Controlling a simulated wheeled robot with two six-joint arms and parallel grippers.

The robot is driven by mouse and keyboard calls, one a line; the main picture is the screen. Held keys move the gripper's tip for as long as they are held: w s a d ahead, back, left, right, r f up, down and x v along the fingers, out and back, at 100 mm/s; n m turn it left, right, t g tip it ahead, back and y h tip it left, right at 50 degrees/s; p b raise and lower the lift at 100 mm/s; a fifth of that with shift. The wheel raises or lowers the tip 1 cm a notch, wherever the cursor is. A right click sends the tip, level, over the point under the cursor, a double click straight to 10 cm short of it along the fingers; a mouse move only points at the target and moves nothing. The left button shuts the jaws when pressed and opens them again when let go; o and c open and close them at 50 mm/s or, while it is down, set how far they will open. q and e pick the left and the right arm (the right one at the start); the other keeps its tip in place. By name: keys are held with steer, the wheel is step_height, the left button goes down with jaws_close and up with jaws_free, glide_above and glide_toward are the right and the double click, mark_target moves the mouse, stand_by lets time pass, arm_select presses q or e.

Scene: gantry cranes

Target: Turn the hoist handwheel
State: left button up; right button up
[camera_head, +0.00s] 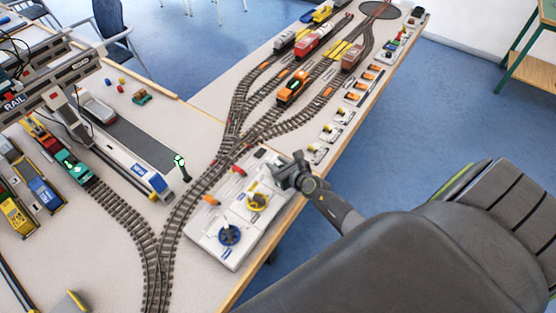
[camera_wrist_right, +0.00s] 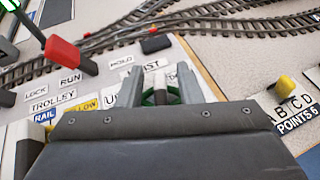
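The hoist handwheel is green and shows in the right wrist view (camera_wrist_right: 152,98), partly hidden between my fingers, beside a label whose visible letters end in "IST". My right gripper (camera_head: 281,173) is low over the far right part of the white control panel (camera_head: 205,243). In the right wrist view its two fingers (camera_wrist_right: 160,88) stand apart on either side of the wheel. A light gap shows between them, and firm contact is not visible. The gripper hides the green wheel in the head view. My left gripper is not in view.
A yellow handwheel (camera_head: 257,201) and a blue handwheel (camera_head: 229,236) sit nearer on the panel. A red-tipped lever (camera_wrist_right: 63,52) stands left of the gripper. Model tracks (camera_head: 178,212) pass behind the panel. A signal post (camera_head: 182,167) stands close by. The table edge is at right.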

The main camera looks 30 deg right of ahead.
steer(key=p+v, duration=0.2)
steer(key=v, duration=0.4)
steer(key=shift+s+r, duration=0.2)
steer(key=shift+s, duration=0.05)
steer(key=p+v, duration=0.1)
steer(key=v, duration=0.9)
steer(key=shift+s, duration=0.45)
steer(key=shift+p, duration=0.3)
